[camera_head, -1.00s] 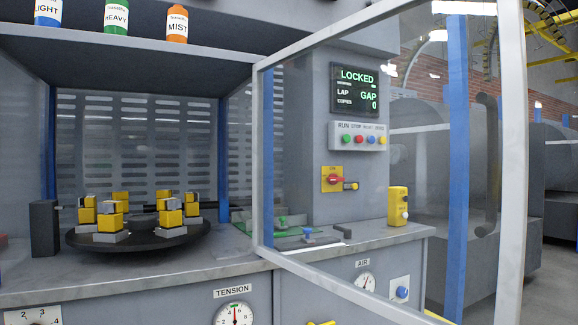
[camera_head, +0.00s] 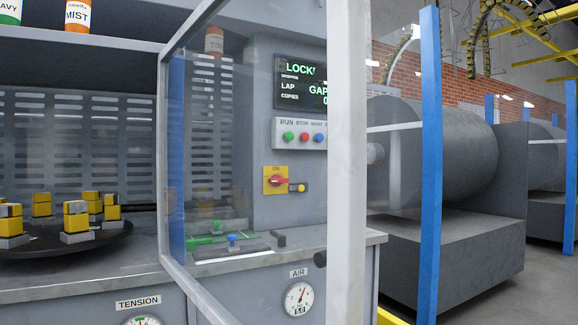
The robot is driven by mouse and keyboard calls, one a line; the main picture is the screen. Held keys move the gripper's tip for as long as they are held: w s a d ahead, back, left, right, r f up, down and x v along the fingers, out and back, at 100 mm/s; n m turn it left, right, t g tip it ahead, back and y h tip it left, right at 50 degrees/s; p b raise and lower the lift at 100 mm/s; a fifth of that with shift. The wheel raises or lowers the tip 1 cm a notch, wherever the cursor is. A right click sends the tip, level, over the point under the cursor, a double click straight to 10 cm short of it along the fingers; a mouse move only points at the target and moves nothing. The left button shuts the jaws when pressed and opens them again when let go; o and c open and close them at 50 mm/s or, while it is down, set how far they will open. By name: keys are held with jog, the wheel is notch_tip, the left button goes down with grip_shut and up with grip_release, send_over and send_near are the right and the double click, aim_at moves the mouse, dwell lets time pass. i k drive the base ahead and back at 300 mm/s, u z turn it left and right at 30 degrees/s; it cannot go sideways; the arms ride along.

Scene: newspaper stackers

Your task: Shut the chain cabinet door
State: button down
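A clear-panelled door with a pale grey frame (camera_head: 346,160) stands open, swung out toward me from the cabinet front. Its far upright (camera_head: 163,150) is beside the cabinet's open bay (camera_head: 80,150), and its near upright is close to my camera. The door's top and lower near corner run out of view. A small dark part (camera_head: 320,258) shows beside the near upright; I cannot tell whether it belongs to the handle. Inside the bay, yellow and grey blocks (camera_head: 76,222) stand on a black round turntable (camera_head: 100,240). My gripper is not in view.
Seen through the door are a display (camera_head: 302,82), a button box (camera_head: 300,133) and a red-and-yellow switch (camera_head: 277,180). Gauges (camera_head: 299,298) are on the lower front. A blue post (camera_head: 430,160) and large grey rollers (camera_head: 440,150) stand right; floor (camera_head: 540,285) shows far right.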

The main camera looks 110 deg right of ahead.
aim_at(344, 73)
jog(key=k, duration=1.9)
jog(key=z, duration=1.25)
jog(key=i, duration=0.5)
